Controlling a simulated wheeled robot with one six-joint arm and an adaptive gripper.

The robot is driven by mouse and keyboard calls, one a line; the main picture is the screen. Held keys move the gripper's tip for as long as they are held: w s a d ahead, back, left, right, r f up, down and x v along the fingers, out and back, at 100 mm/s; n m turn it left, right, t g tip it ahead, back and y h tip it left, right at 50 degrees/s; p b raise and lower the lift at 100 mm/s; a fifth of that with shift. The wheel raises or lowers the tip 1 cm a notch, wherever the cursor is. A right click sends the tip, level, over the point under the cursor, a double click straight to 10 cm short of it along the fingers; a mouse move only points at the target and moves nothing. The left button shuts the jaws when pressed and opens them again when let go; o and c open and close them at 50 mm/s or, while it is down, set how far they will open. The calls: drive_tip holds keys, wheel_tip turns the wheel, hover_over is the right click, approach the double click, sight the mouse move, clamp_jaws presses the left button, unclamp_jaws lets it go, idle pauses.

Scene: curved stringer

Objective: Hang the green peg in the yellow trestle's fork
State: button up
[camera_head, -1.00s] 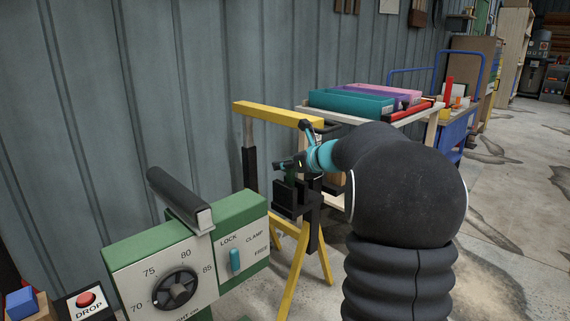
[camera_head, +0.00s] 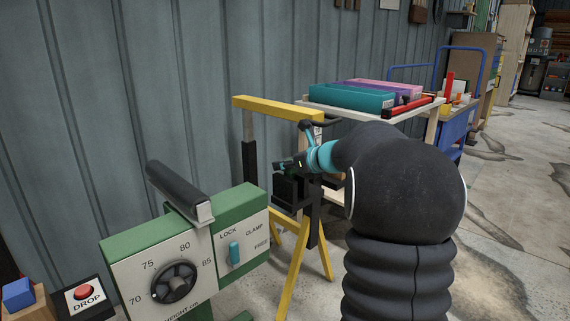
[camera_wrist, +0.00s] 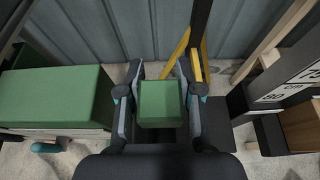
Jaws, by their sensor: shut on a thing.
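The yellow trestle (camera_head: 275,108) stands beyond the green console, with a yellow top beam, dark uprights and yellow legs. A yellow part of it also shows in the wrist view (camera_wrist: 196,66). My gripper (camera_wrist: 161,90) is shut on the green peg (camera_wrist: 161,104), whose square green face shows between the two fingers. In the head view, my gripper (camera_head: 290,188) is in front of the trestle, below its top beam. The peg is not clearly visible there. My gripper and arm hide part of the trestle. I cannot make out the fork clearly or tell whether the peg touches it.
The green console (camera_head: 188,255) with a dial and a LOCK/CLAMP switch stands front left, also in the wrist view (camera_wrist: 55,95). A red DROP button (camera_head: 86,293) is beside it. A table with trays (camera_head: 352,97) stands behind the trestle. The corrugated wall is close behind.

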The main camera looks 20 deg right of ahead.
drive_tip(key=shift+f, duration=0.5)
drive_tip(key=o, duration=1.1)
drive_tip(key=shift+f, duration=0.1)
drive_tip(key=v, duration=1.2)
drive_tip(key=shift+a, duration=0.1)
